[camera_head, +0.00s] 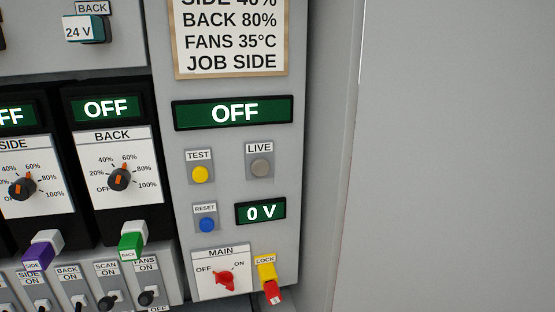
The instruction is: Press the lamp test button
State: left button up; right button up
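A yellow round button (200,174) sits on a grey plate marked TEST, on the light grey control panel in the head view. To its right a grey, unlit round lamp (261,168) sits under the label LIVE. Above them a green display (233,112) reads OFF. Neither of my grippers shows in this view, and nothing covers the yellow button.
Below are a blue RESET button (207,225), a display (261,211) reading 0 V, a red MAIN knob (224,280) and a yellow and red LOCK piece (267,274). BACK dial (120,179) and several toggles stand left. A plain grey wall (450,150) fills the right.

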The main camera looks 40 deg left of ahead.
aim_at(200, 175)
jog(key=u, duration=1.55)
